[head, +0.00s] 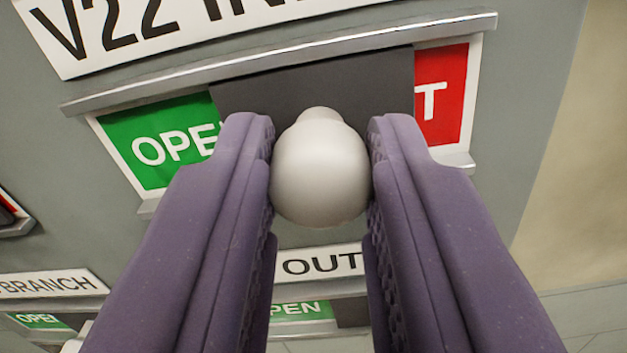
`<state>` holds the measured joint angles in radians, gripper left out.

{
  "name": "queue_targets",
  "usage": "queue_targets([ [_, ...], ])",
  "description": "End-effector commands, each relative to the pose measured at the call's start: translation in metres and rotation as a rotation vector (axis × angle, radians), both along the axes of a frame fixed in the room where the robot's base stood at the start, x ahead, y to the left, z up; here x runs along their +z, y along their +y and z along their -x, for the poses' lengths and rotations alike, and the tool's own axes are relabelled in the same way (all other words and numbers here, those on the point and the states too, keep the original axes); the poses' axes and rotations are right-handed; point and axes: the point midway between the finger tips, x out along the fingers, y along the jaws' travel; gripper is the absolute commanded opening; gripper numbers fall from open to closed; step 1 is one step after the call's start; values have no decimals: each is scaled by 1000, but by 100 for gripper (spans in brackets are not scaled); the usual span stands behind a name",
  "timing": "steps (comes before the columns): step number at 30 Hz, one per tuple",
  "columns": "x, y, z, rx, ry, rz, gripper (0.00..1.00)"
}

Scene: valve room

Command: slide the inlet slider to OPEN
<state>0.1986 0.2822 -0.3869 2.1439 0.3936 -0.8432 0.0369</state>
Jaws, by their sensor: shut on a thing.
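The inlet slider is a dark grey plate (310,88) with a round pale knob (320,170), under a white label (160,25) that reads "V22 IN" before the frame cuts it off. My gripper (320,165) has its two purple fingers on either side of the knob and is shut on it. The plate sits between a green OPEN field (150,140) at the left and a red field (445,95) at the right. It covers the end of the word OPEN and all of the red word but its final T.
Metal rails (280,62) run above and below the slider. Lower down are an OUT label (322,264) with a green field under it, and a BRANCH label (48,283) at the left. A beige wall (580,150) is at the right.

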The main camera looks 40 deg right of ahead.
Motion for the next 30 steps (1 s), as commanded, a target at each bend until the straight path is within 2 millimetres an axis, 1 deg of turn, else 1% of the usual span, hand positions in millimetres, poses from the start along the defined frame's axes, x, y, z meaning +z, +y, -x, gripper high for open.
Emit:
queue_targets([
  [1, -4, -6, 7, -3, -4, 1, 0],
  [4, -2, -12, 15, -3, -2, 2, 0],
  [13, 0, -14, 17, -4, 1, -1, 0],
  [14, 0, -14, 17, -4, 1, -1, 33],
  [15, 0, -14, 17, -4, 1, -1, 42],
  [16, 0, -14, 17, -3, 0, 0, 49],
  [17, 0, -14, 16, -3, 0, 0, 53],
  [26, 0, -11, 17, -1, 0, 0, 53],
  [30, 2, 3, 28, 0, -1, -2, 53],
])
